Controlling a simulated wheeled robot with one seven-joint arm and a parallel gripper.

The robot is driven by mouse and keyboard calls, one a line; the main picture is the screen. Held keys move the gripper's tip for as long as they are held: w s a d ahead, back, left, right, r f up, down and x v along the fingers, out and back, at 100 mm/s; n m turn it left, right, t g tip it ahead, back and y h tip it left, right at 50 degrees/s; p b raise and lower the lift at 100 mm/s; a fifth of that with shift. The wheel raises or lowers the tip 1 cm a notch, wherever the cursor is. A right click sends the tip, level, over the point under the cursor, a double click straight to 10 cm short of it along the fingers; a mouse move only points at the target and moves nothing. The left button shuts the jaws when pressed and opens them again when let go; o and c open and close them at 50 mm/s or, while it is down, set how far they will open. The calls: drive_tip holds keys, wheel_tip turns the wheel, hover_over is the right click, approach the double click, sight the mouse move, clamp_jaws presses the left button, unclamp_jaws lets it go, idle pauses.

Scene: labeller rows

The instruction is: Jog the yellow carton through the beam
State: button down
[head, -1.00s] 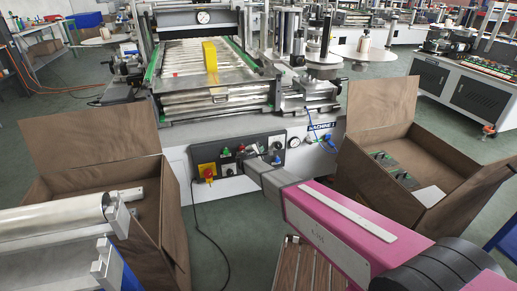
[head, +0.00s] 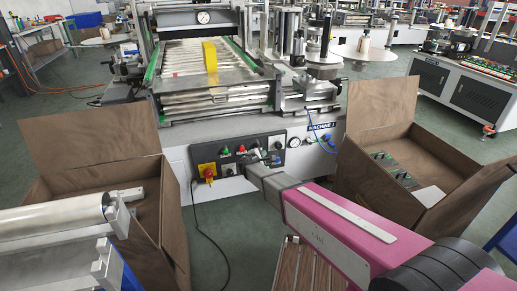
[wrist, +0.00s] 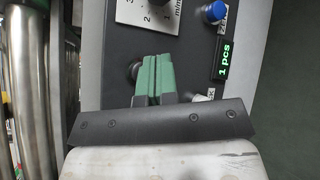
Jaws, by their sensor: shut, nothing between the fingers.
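The yellow carton (head: 210,62) stands upright on the roller conveyor (head: 186,82) of Machine 1. I cannot make out the beam. My gripper (head: 266,157) is at the control panel (head: 228,169) on the machine's front. In the wrist view its green fingers (wrist: 153,62) are shut together with nothing between them. They point at the panel beside a black round control (wrist: 135,70), partly hidden by them; I cannot tell whether they touch it. A dial, a blue button (wrist: 215,12) and a green display (wrist: 223,58) reading "1 pcs" are close by.
A red stop button on a yellow plate (head: 207,172) is at the panel's left, with a cable hanging below. Open brown boxes stand left (head: 95,150) and right (head: 385,130) of the machine. A metal roller part (head: 50,222) fills the lower left.

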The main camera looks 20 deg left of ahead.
drive_tip(key=shift+s+d, duration=0.3)
drive_tip(key=shift+s, duration=0.2)
drive_tip(key=shift+s+d, duration=0.3)
drive_tip(key=shift+s, duration=0.2)
